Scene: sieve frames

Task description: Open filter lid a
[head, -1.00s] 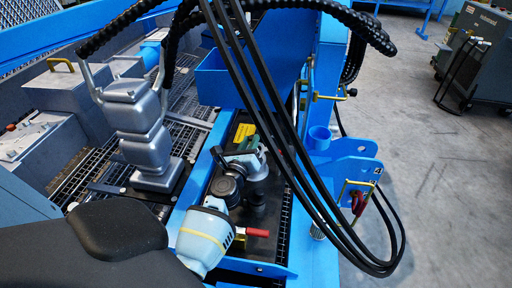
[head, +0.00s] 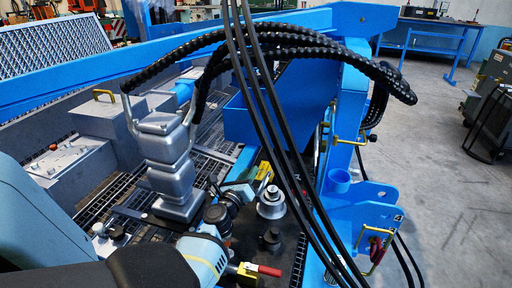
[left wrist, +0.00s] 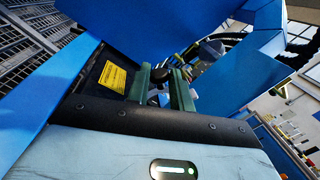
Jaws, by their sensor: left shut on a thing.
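My left gripper (head: 248,187) reaches in from the left in the head view, just left of and behind a round silver fitting (head: 271,203). In the left wrist view its green fingers (left wrist: 161,87) are closed around a small dark rounded knob (left wrist: 159,73). Most of what the knob belongs to is hidden, and I cannot tell whether it is part of filter lid a. The silver fitting stands upright on a dark plate, with its top uncovered by the gripper. A shorter black fitting (head: 271,240) stands in front of it.
Black hoses (head: 268,110) hang close right of the gripper. A blue box (head: 255,122) stands behind. A red-handled valve (head: 262,270) is near the front. A yellow label (left wrist: 112,77) shows in the wrist view.

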